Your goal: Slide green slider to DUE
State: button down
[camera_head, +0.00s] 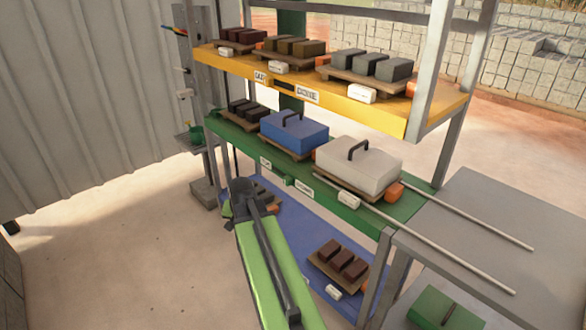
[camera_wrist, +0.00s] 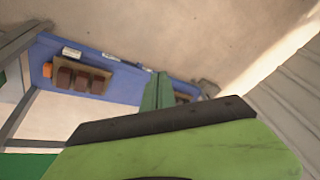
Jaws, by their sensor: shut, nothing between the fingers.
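The green slider (camera_head: 289,181) is a small green block on the front edge of the green middle shelf (camera_head: 225,146). It sits between two white labels and is closer to the right one (camera_head: 304,190). The left label (camera_head: 265,163) is too small to read surely. My green arm rises from the bottom of the head view, its dark end left of and below the slider. In the wrist view my gripper (camera_wrist: 158,91) shows as two green fingers together, shut and empty, over the blue bottom shelf (camera_wrist: 121,90). The slider cannot be made out there.
The yellow top shelf (camera_head: 440,101) holds trays of blocks and a label reading DONE (camera_head: 307,96). A blue covered box (camera_head: 294,134) and a white one (camera_head: 358,167) stand on the green shelf. A grey table with rails (camera_head: 485,215) is at right. Open floor lies at left.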

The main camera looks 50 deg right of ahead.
aim_at(292, 183)
jog(key=s+d+r+m+h+p, duration=0.1)
jog(key=d+r, duration=0.4)
jog(key=d, duration=0.6)
jog(key=s+d+r+m+t+h+p, duration=0.1)
jog(key=s+d+r+m, duration=0.4)
jog(key=d, duration=0.6)
jog(key=shift+s+d+m+h+p, duration=0.35)
jog(key=shift+m+h+p, duration=0.3)
jog(key=shift+p, duration=0.5)
jog(key=shift+w, duration=0.1)
jog(key=b+x, duration=0.8)
jog(key=x, duration=0.2)
jog(key=shift+w+a+f, duration=0.1)
jog(key=shift+w+f, duration=0.05)
jog(key=shift+f, duration=0.05)
jog(key=w, duration=0.3)
jog(key=shift+w+d+r, duration=0.2)
jog(key=shift+w+r, duration=0.1)
jog(key=shift+w, duration=0.2)
